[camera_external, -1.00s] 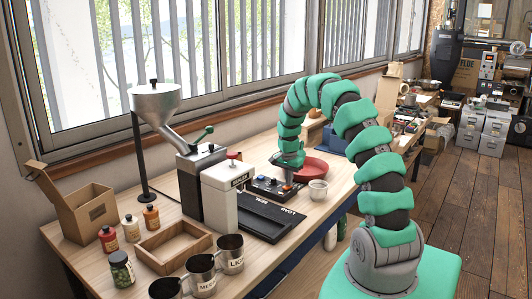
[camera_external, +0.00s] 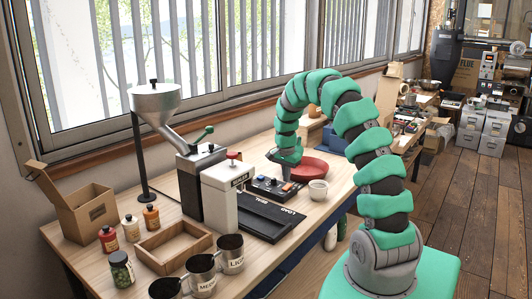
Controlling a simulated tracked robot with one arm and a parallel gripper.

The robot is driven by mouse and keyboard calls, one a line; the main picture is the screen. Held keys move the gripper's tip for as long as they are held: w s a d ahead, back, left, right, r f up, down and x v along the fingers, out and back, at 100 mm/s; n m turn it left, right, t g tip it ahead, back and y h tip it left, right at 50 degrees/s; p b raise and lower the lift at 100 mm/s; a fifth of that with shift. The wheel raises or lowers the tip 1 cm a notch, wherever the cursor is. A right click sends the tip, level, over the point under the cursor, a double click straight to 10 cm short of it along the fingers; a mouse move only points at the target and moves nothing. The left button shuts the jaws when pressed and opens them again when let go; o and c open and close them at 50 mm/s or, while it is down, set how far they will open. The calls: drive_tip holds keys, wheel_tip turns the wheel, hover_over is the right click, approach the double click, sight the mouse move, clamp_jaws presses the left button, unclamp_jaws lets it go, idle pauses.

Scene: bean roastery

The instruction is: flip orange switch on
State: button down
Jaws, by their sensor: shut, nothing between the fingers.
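A dark control box (camera_external: 266,187) lies on the bench, with small coloured switches along its top. An orange switch (camera_external: 288,187) shows near its right end; it is too small to tell which way it is tipped. My gripper (camera_external: 286,173) is shut and empty, pointing down just above and behind the right end of the box. Its fingertips are small here, and I cannot tell whether they touch the switch.
A red round dish (camera_external: 308,168) is right behind my gripper, and a pale cup (camera_external: 318,190) stands to the right.

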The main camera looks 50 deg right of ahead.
sight(286, 187)
wheel_tip(286, 187, up, 11)
drive_tip(key=b, duration=0.1)
drive_tip(key=shift+a+r, duration=0.15)
drive_tip(key=shift+a, duration=0.3)
drive_tip(key=b, duration=0.5)
drive_tip(key=shift+w+d+f+b, duration=0.2)
drive_tip(key=shift+d+f+b, duration=0.1)
drive_tip(key=shift+d+b, duration=0.1)
drive_tip(key=b, duration=0.4)
drive_tip(key=shift+r+h, duration=0.1)
drive_tip(key=shift+h, duration=0.3)
drive_tip(key=shift+r+b, duration=0.3)
drive_tip(key=shift+r, duration=0.05)
drive_tip(key=shift+s, duration=0.1)
